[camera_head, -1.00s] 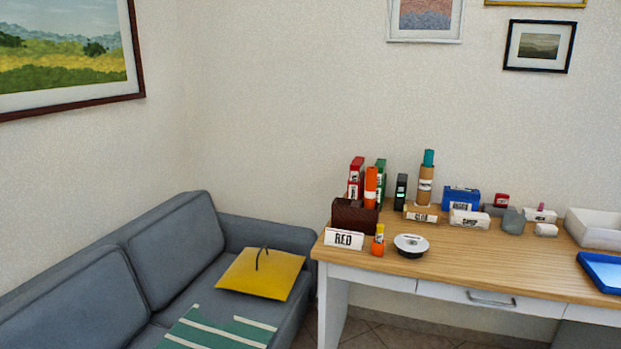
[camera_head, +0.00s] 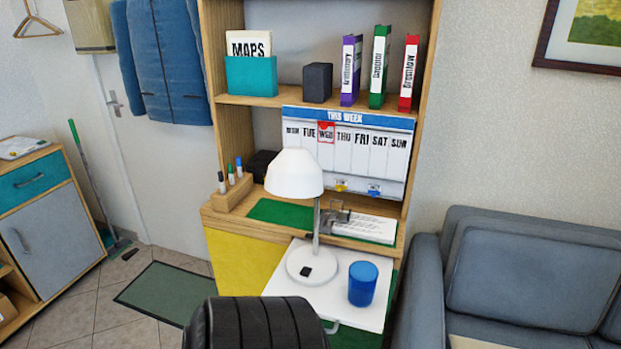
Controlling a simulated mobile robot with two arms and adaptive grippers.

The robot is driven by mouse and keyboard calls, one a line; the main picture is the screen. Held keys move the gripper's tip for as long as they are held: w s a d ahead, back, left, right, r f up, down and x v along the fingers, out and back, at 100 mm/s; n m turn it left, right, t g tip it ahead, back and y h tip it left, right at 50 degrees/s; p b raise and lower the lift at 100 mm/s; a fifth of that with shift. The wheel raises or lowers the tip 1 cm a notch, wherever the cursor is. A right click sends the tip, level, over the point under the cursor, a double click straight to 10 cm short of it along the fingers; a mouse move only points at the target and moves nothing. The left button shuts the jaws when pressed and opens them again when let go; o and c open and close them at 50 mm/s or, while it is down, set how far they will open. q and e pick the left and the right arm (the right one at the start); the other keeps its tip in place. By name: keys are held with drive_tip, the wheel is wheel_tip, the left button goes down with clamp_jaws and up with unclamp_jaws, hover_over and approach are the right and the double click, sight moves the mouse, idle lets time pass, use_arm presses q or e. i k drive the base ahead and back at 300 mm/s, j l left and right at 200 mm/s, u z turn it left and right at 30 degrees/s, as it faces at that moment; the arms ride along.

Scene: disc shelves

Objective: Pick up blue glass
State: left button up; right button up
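The blue glass (camera_head: 362,284) stands upright on a white pull-out surface (camera_head: 341,303) of the desk unit, near its right side. It is to the right of the white lamp's round base. Nothing covers it. Neither of my grippers can be made out in the head view.
A white desk lamp (camera_head: 295,174) stands just left of the glass. A black ribbed chair back (camera_head: 256,322) is in front of the surface. A grey sofa (camera_head: 530,272) stands close on the right. A green mat (camera_head: 165,292) lies on open floor at left.

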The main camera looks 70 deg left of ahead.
sight(363, 276)
drive_tip(key=u, duration=1.9)
drive_tip(key=k+j, duration=0.15)
drive_tip(key=k+z, duration=0.05)
